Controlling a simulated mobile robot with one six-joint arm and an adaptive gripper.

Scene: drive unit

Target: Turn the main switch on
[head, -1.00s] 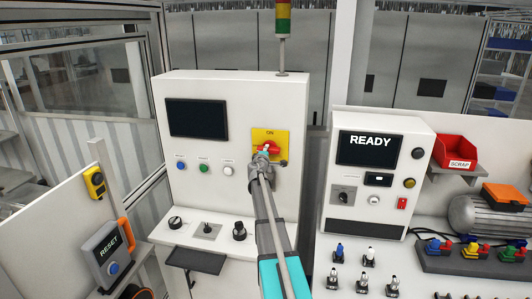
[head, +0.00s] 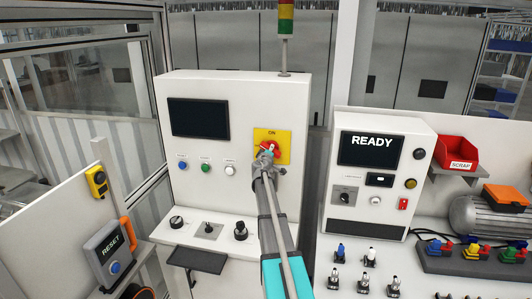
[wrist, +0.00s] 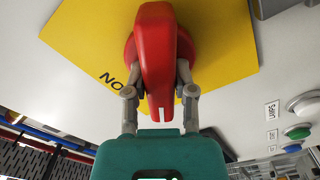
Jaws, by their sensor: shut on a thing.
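The main switch is a red rotary handle (head: 273,148) on a yellow plate (head: 284,135) marked ON, on the front of the white cabinet. In the wrist view the red handle (wrist: 156,45) stands between my two grey fingers, and the ON text looks upside down and tilted. The handle lies at a slant to the plate's edges. My gripper (wrist: 158,82) is shut on the handle, one finger on each side. In the head view my gripper (head: 264,160) partly covers the handle's lower left side.
Blue, green and white buttons (head: 205,168) sit left of the switch under a dark screen (head: 198,118). Knobs (head: 208,229) stand on the ledge below. A READY panel (head: 376,170) is at right. A signal tower (head: 285,25) rises above the cabinet.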

